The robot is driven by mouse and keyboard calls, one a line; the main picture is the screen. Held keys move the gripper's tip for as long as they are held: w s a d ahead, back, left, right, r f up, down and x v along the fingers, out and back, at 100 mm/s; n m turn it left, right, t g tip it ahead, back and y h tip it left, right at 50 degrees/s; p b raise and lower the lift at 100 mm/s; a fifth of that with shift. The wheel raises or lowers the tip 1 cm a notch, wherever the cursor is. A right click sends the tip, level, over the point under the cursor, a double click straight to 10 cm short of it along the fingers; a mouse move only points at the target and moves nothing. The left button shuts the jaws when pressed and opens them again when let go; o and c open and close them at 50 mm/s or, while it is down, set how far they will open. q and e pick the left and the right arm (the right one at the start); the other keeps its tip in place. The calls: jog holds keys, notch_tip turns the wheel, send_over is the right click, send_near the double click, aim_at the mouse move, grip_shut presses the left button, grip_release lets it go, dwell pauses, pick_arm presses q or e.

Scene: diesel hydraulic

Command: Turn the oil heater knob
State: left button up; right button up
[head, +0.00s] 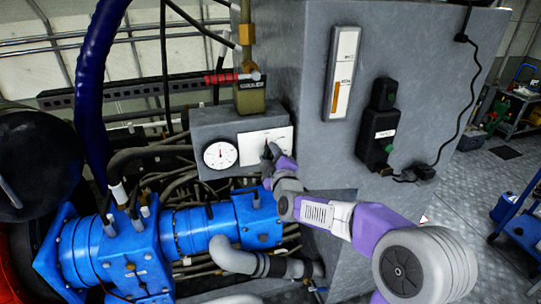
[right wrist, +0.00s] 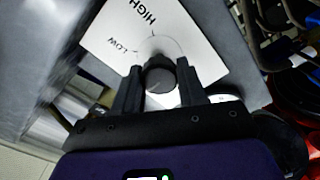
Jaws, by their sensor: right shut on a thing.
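The oil heater knob is a round dark knob (right wrist: 160,77) on a white plate (right wrist: 112,40) marked LOW and HIGH, seen in the right wrist view. My right gripper (right wrist: 160,88) is shut on the knob, with one finger on each side of it. In the head view the white plate (head: 253,149) is on a grey box (head: 222,126), and my right gripper (head: 271,152) is at its right part, covering most of the knob. The knob's pointer is hard to read. My left gripper is not in view.
A round white gauge (head: 220,154) is just left of the plate. Blue machinery (head: 185,235) and pipes lie below. A dark switch box (head: 378,140) with a cable and a tall level gauge (head: 342,75) are on the grey tank at the right.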

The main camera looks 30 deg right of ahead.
dwell(0.3)
jog(key=o, duration=1)
jog(key=v, duration=0.7)
jog(key=shift+s+a+b, duration=0.15)
jog(key=shift+s+b, duration=0.15)
